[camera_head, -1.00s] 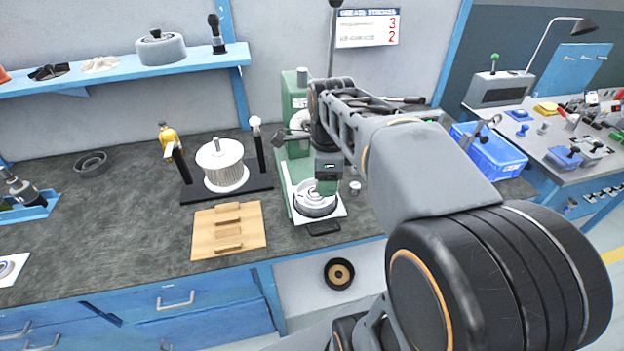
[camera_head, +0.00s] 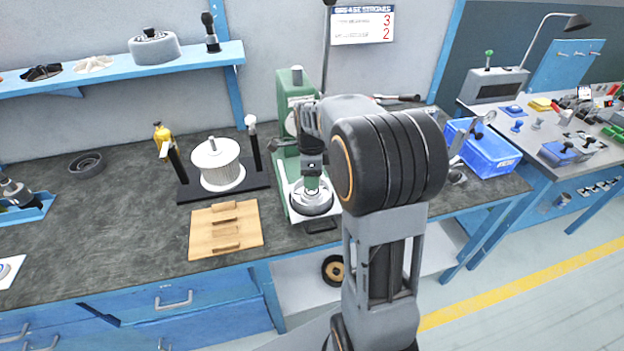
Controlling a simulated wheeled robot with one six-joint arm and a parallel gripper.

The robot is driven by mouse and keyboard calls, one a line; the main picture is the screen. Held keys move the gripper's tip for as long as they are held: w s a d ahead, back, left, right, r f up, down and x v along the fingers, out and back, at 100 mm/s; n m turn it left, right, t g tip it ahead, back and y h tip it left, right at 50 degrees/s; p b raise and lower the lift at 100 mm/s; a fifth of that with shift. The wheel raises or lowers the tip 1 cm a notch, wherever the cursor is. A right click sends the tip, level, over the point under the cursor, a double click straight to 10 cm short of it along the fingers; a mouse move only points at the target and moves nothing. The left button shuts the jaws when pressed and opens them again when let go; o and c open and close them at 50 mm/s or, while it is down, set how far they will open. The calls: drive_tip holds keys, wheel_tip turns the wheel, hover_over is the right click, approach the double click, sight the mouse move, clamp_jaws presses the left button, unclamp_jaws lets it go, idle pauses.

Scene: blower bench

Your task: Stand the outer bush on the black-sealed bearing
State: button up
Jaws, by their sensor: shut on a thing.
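My gripper (camera_head: 312,165) points down over the green press, with its green-tipped fingers just above the round work on the press plate. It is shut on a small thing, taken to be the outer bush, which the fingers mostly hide. Under it a dark round part (camera_head: 311,205) with a pale centre sits on the white press plate (camera_head: 328,217). The black-sealed bearing cannot be made out clearly inside it. I cannot tell whether the held thing touches the part below.
The green press (camera_head: 291,100) stands close behind my gripper. Left of it are a finned rotor (camera_head: 218,165) on a black stand and a wooden block (camera_head: 226,230). A dark ring (camera_head: 86,164) lies farther left. A blue bin (camera_head: 484,150) stands right.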

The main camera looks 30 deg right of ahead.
drive_tip(key=shift+f, duration=0.95)
drive_tip(key=shift+f+b, duration=0.35)
drive_tip(key=shift+f, duration=0.2)
drive_tip(key=o, duration=1)
drive_tip(key=shift+o, duration=0.2)
